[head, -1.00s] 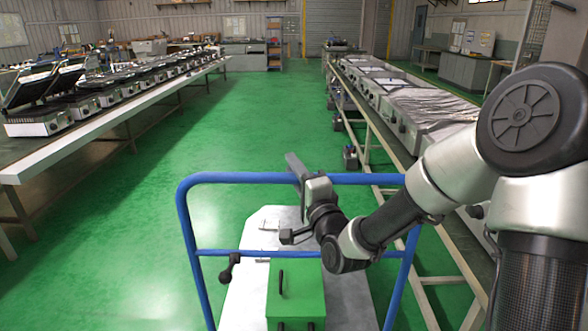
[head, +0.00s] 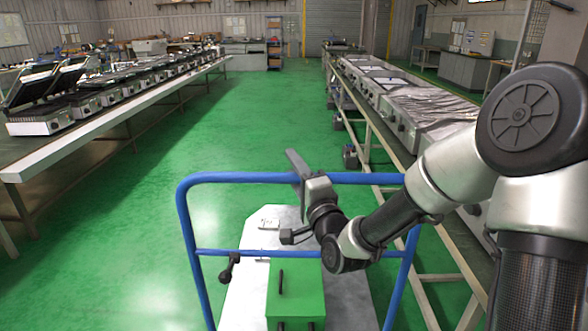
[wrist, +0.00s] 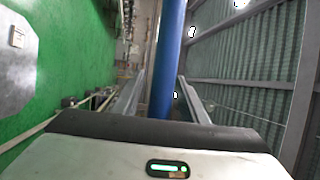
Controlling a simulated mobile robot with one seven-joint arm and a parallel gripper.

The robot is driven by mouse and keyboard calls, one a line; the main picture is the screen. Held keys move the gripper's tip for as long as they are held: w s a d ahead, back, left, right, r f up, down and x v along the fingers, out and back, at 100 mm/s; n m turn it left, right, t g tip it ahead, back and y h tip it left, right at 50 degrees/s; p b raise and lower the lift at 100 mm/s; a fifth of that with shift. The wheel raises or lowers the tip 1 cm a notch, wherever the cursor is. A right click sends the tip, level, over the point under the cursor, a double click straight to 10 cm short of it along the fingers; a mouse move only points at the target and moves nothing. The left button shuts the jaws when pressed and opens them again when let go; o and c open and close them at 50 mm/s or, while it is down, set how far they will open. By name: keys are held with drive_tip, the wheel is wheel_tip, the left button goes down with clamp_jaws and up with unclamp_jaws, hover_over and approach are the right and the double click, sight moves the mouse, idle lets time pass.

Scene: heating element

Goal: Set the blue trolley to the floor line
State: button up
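The blue trolley (head: 187,215) stands right in front of me, with an upright tubular handle frame and a flat grey platform (head: 345,290). My gripper (head: 298,172) is at the top bar of this handle, a little right of its middle. A green box (head: 296,290) with a black handle sits on the platform. I cannot make out a floor line in these views.
A long bench (head: 110,118) with several grills runs along the left. Another bench (head: 375,130) with covered units runs close along the trolley's right side. Open green floor (head: 240,125) lies between them, ahead and to the left. Shelves (head: 274,45) stand at the far wall.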

drive_tip(key=shift+s, duration=0.1)
drive_tip(key=r+p+v, duration=0.1)
drive_tip(key=p+v, duration=0.3)
drive_tip(key=v, duration=0.4)
drive_tip(key=shift+s+d+f, duration=0.25)
drive_tip(key=shift+s+d, duration=0.15)
drive_tip(key=p+v, duration=0.8)
drive_tip(key=p, duration=0.5)
drive_tip(key=shift+s+a+f, duration=0.2)
drive_tip(key=shift+f, duration=0.25)
